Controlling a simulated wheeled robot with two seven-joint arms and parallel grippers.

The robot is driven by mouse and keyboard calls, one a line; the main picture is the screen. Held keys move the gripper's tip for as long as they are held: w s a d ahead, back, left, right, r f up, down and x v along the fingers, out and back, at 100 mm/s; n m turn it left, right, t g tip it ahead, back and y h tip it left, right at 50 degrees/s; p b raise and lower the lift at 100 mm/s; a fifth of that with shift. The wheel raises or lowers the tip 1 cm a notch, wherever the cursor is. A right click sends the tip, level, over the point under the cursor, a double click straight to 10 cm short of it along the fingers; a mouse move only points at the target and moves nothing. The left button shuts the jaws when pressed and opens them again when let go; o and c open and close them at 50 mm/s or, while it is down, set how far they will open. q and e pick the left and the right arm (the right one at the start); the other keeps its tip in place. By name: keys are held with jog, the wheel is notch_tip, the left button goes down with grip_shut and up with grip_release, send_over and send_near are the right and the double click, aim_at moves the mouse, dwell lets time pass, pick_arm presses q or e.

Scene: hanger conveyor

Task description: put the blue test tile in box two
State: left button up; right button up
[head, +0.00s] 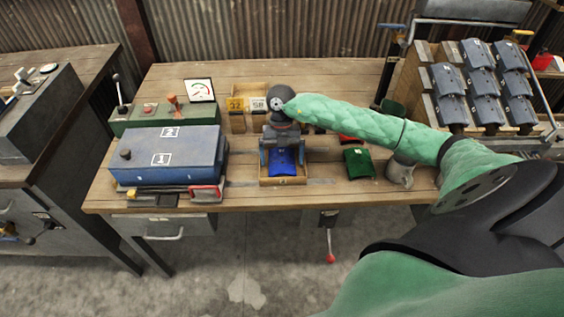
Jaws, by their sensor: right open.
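The blue test tile (284,162) lies in a small open wooden box (284,182) near the bench's front middle. A small label on the box's front is too small to read. My right gripper (282,158) points down over this box. Its fingers are open, one on each side of the blue tile, and the wrist hides the tile's far part. I cannot tell if the fingers touch the tile. My left gripper is out of view.
A green tile (358,163) lies right of the box, with a red tile (350,138) partly hidden by my arm. A blue case (190,160) stands left. A rack of dark blue blocks (480,85) stands right.

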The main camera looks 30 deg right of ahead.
aim_at(282, 154)
jog(key=b+v, duration=0.2)
jog(key=v, duration=0.6)
jog(key=shift+w+d+r, duration=0.1)
jog(key=shift+d+r, duration=0.05)
jog(key=shift+r, duration=0.1)
pick_arm(q)
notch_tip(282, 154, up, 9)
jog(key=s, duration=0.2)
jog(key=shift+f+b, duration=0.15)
jog(key=shift+b, duration=0.15)
pick_arm(e)
jog(key=shift+v, duration=0.8)
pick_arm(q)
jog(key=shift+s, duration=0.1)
